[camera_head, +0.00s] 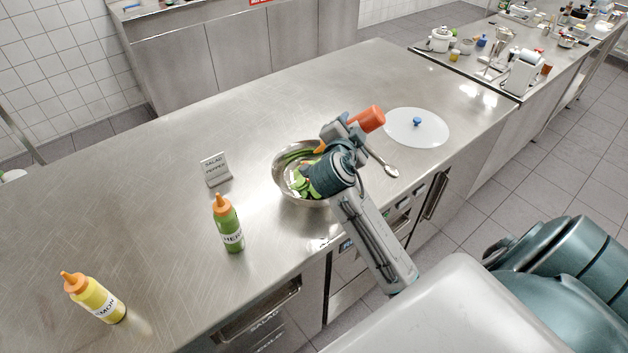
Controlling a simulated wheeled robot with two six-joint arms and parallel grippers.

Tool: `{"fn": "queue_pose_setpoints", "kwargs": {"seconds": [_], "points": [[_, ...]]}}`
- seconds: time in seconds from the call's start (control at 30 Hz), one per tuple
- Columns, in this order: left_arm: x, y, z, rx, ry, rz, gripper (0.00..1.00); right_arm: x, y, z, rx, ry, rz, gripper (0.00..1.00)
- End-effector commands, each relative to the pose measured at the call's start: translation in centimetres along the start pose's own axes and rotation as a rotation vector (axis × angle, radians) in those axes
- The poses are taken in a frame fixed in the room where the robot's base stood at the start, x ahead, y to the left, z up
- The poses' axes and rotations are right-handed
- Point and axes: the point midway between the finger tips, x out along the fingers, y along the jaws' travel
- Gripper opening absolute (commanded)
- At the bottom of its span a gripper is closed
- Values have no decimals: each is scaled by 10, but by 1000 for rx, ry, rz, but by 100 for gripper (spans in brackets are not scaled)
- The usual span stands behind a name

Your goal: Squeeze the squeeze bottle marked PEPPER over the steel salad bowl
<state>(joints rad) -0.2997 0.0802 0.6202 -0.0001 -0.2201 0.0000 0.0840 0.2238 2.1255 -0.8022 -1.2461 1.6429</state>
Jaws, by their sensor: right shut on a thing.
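My right gripper (346,130) is shut around a red-orange squeeze bottle (369,118). The bottle is tipped over, with its base up to the right and an orange tip (321,147) low on the left, above the steel salad bowl (280,187). Its label is hidden, so I cannot read a name on it. The bowl holds green pieces and some lighter ones, and my right arm covers its right side. I cannot see anything coming out of the tip. My left gripper is not in view.
A green bottle (228,223) and a yellow bottle marked LEMON (96,298) stand to the left. A small card reading SALAD PEPPER (215,169) stands behind the green one. A white disc with a blue knob (416,128) and a spoon (383,164) lie right of the bowl.

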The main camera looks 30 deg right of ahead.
Motion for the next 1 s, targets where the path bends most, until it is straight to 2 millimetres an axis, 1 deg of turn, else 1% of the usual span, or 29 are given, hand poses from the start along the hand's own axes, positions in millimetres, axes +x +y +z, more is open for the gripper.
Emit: {"fn": "queue_pose_setpoints", "kwargs": {"seconds": [0.63, 0.73, 1.0], "points": [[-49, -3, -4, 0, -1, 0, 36, -13, -55, -50, 2, 1, -2, 37], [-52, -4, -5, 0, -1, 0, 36, -14, -59, -54, 2, 1, -2, 37], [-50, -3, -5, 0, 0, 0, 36, -14, -58, -52, 0, 0, -2, 37]]}}
